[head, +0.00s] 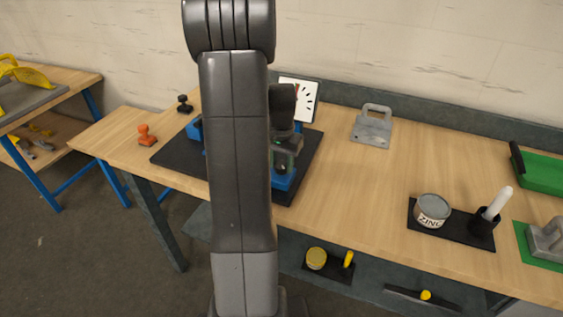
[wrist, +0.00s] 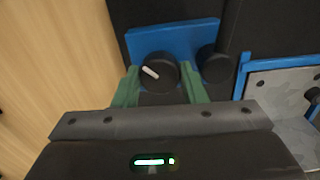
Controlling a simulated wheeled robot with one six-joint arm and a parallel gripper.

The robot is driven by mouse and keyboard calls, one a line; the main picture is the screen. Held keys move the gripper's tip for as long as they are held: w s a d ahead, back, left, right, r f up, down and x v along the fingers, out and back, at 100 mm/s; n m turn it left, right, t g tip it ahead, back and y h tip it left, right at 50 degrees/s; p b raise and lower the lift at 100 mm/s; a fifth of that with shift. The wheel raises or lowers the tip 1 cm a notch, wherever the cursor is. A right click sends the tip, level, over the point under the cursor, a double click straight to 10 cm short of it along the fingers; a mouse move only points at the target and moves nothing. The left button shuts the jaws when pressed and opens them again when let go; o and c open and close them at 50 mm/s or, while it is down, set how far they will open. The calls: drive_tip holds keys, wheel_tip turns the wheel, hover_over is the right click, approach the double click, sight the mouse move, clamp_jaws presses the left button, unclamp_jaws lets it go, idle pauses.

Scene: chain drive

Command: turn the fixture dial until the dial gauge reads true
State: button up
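The fixture dial (wrist: 159,72) is a round black knob with a white pointer line slanting to the upper left, on a blue fixture (wrist: 190,38). My gripper (wrist: 159,78) is open, with its green fingers on the left and right of the dial. A thin gap seems to show beside the knob; I cannot tell whether either finger touches it. In the head view, my gripper (head: 284,168) is over the blue fixture (head: 284,183). The white dial gauge (head: 306,98), with black marks and a reddish strip, stands behind, partly hidden by my arm; its reading is unclear.
A second black knob (wrist: 215,66) sits right of the dial. The fixture stands on a black mat (head: 175,157). An orange stamp (head: 147,135) and a black stamp (head: 184,103) are to the left.

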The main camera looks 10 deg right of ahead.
sight(282, 164)
drive_tip(key=shift+n+b, duration=0.4)
drive_tip(key=shift+n, duration=1.4)
drive_tip(key=o, duration=0.7)
drive_tip(key=shift+r, duration=0.15)
wheel_tip(282, 164, up, 14)
drive_tip(key=shift+f+b, duration=0.2)
drive_tip(key=shift+b, duration=0.2)
wheel_tip(282, 164, down, 14)
drive_tip(key=shift+f+p, duration=0.1)
drive_tip(key=shift+p, duration=0.35)
drive_tip(key=shift+r+m, duration=0.2)
drive_tip(key=shift+m, duration=0.2)
